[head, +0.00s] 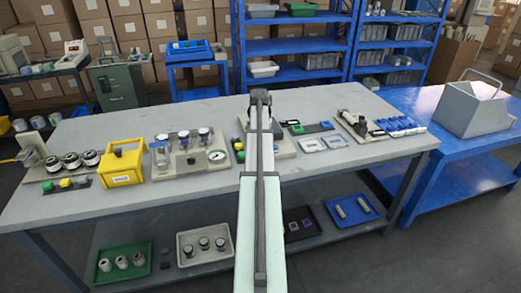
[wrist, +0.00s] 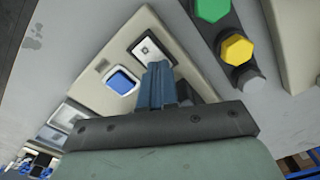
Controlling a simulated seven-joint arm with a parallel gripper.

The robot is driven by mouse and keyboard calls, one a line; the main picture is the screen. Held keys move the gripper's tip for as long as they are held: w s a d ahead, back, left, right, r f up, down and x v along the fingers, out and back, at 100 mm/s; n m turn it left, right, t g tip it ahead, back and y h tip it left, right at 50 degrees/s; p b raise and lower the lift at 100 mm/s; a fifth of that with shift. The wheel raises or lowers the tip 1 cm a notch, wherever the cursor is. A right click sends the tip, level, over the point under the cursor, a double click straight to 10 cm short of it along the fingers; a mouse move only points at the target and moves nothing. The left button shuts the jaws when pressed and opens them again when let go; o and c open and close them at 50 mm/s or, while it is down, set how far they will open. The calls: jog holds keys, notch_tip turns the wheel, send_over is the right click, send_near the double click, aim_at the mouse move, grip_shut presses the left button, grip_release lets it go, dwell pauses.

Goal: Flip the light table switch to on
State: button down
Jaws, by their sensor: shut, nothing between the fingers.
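In the wrist view, my gripper (wrist: 158,82) is shut and empty, with its blue-grey fingertips over a beige station plate (wrist: 180,72). In the head view my arm hides most of this station.
In the wrist view, green (wrist: 211,9) and yellow (wrist: 236,48) knobs sit on a dark strip to the right. In the head view, a yellow bin (head: 122,168) and a gauge station (head: 190,158) stand left on the grey table (head: 100,125).

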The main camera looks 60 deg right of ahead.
jog(key=shift+f, duration=0.25)
jog(key=shift+r, duration=3.5)
